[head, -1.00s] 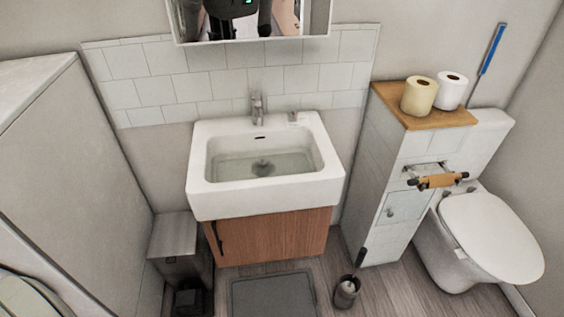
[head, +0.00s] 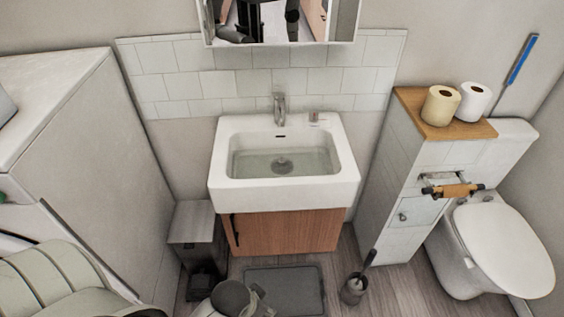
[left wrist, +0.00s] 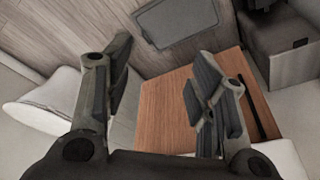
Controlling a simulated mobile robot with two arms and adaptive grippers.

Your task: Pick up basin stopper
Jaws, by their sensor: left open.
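The basin stopper (head: 283,165) is a small dark round piece at the middle of the basin floor, seen through clear water in the white sink (head: 284,195). My left gripper (left wrist: 160,75) is open and empty in the left wrist view. Its two dark fingers stand well apart, with the wooden cabinet door and the floor behind them. The stopper does not show in the left wrist view. Grey-green parts of my arm show low in the head view, below and apart from the sink. My right gripper is not in view.
A metal faucet (head: 280,105) stands at the sink's back rim, with a small item (head: 314,117) to its right. The wooden cabinet (head: 290,231) is below. A bin (head: 197,225) stands left, a toilet brush (head: 353,289) and toilet (head: 500,240) right.

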